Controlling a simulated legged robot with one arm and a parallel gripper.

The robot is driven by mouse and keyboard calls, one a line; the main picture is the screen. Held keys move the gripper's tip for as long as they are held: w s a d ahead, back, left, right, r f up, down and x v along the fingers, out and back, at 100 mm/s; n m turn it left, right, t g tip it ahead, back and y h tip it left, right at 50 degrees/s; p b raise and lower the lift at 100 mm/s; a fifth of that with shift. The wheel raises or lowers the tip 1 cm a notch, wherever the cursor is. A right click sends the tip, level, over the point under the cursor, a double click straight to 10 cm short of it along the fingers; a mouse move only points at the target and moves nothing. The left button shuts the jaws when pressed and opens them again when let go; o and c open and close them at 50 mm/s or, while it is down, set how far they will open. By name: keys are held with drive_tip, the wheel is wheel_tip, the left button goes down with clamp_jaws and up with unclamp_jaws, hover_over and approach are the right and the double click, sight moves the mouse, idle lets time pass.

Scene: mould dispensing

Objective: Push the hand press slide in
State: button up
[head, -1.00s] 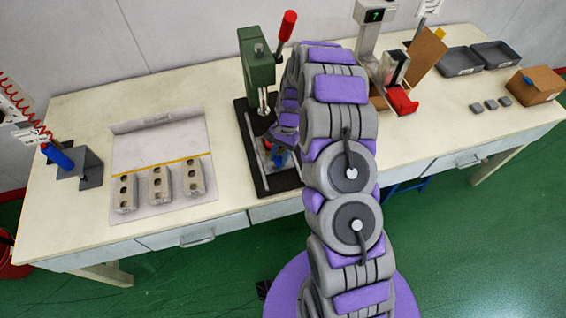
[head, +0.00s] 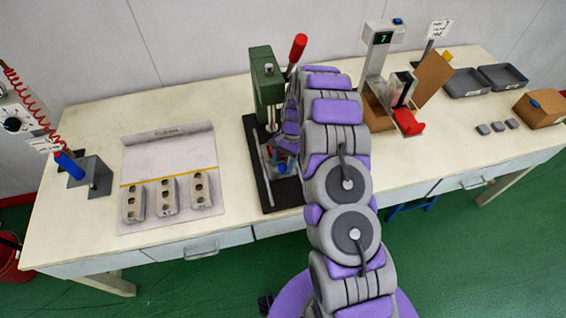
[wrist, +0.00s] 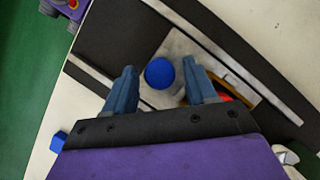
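The green hand press (head: 265,85) stands on a black base (head: 252,142) in the middle of the table, with a red-tipped lever (head: 298,48). Its slide is a grey metal plate (wrist: 182,48) between rails, low on the base. A round blue knob (wrist: 159,73) on the plate also shows in the head view (head: 283,168). My gripper (wrist: 160,65) is open. Its two blue fingers are on either side of the knob, with a small gap on each side. A red piece with a yellow edge (wrist: 224,94) is partly hidden behind the right finger.
To the left lies a sheet with several grey moulds (head: 167,197) and a blue-handled tool in a holder (head: 92,180). To the right are a display stand (head: 379,60), grey trays (head: 465,84) and a cardboard box (head: 540,110).

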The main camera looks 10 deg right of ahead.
drive_tip(key=shift+w+d+r, duration=0.2)
drive_tip(key=shift+r, duration=0.35)
drive_tip(key=shift+w+d+r+p, duration=0.2)
drive_tip(key=shift+w+d+r, duration=0.05)
drive_tip(key=shift+r, duration=0.2)
drive_tip(key=shift+w+d+r+p, duration=0.15)
drive_tip(key=shift+w+d+r, duration=0.1)
drive_tip(key=shift+r, duration=0.15)
drive_tip(key=w+d, duration=0.3)
drive_tip(key=shift+w+d+p, duration=0.3)
drive_tip(key=shift+w+d, duration=0.05)
drive_tip(key=shift+w, duration=0.05)
drive_tip(key=shift+w+d+f+p, duration=0.1)
drive_tip(key=shift+w+d+p, duration=0.2)
drive_tip(key=shift+w+d, duration=1.8)
drive_tip(key=shift+o, duration=0.2)
